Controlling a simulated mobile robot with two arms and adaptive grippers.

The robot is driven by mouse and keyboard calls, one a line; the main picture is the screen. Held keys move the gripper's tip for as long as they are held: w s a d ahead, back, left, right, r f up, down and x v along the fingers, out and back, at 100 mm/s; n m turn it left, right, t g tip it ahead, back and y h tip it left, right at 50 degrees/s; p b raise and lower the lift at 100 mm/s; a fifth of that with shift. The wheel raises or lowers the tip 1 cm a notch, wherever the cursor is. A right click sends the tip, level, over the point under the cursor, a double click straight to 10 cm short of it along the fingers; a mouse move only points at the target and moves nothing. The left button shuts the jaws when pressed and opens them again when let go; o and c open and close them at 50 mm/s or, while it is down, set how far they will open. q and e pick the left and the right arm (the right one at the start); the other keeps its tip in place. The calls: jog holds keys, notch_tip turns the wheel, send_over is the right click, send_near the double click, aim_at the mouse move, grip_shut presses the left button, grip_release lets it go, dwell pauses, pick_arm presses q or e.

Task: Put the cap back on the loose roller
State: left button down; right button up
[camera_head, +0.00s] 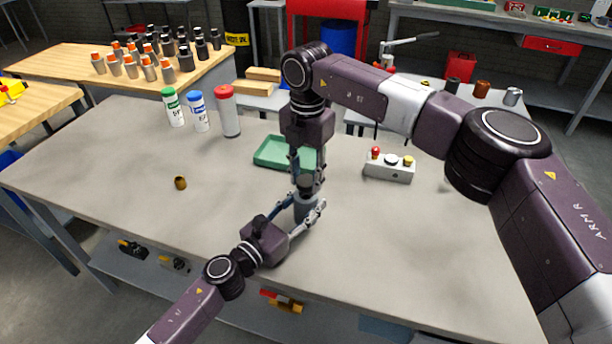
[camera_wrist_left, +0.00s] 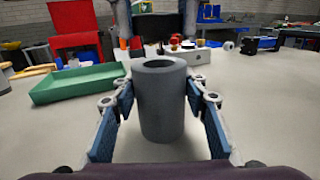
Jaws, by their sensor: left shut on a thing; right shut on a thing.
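The loose roller (camera_wrist_left: 160,105) is a grey upright cylinder with an open hole in its top. It also shows in the head view (camera_head: 306,210). My left gripper (camera_wrist_left: 162,112) is shut around its sides, with one blue-padded finger on each side. My right gripper (camera_head: 307,178) points straight down just above the roller. It is shut on a small dark piece (camera_head: 306,184), mostly hidden between its fingers; I cannot tell clearly whether it is the cap or whether it touches the roller.
A green tray (camera_head: 270,153) lies behind the roller. A button box (camera_head: 388,168) stands to the right. A small brown cup-like part (camera_head: 181,183) is on the left. Three capped containers (camera_head: 229,112) stand at the back left. The front right tabletop is clear.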

aim_at(306, 207)
jog(key=shift+f, duration=0.9)
jog(key=shift+f, duration=0.5)
jog(key=shift+s+d+f, duration=0.1)
jog(key=shift+d+f, duration=0.05)
jog(key=shift+f, duration=0.3)
jog(key=shift+r, duration=0.3)
dwell(0.3)
jog(key=shift+r, duration=0.45)
dwell(0.8)
jog(key=shift+f, duration=0.8)
jog(key=shift+o, duration=0.2)
dwell(0.5)
jog(key=shift+r, duration=0.3)
jog(key=shift+c, duration=0.6)
